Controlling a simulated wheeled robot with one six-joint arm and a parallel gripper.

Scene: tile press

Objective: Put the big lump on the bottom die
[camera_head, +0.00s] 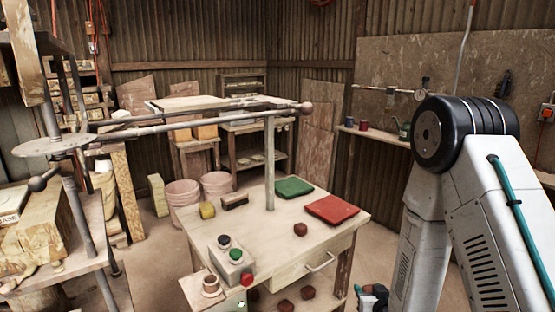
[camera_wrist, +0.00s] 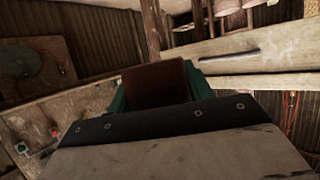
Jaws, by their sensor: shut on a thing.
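My gripper (camera_head: 372,297) is at the bottom edge of the head view, right of the wooden table and only partly in frame. In the wrist view its teal fingers (camera_wrist: 117,100) are shut on a brown lump (camera_wrist: 155,84), which looks block-like from here. A smaller dark red-brown lump (camera_head: 300,229) lies on the table top in front of the red slab. Several similar lumps (camera_head: 307,292) are lower down, below the drawer. I cannot make out the bottom die for certain in either view.
The wooden table (camera_head: 268,245) carries a red slab (camera_head: 332,209), a green slab (camera_head: 293,187), a button box (camera_head: 232,262), a yellow piece (camera_head: 207,210) and a brush (camera_head: 235,201). An upright post and a long ball-ended bar (camera_head: 225,114) cross above it. Pink buckets (camera_head: 216,184) stand behind.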

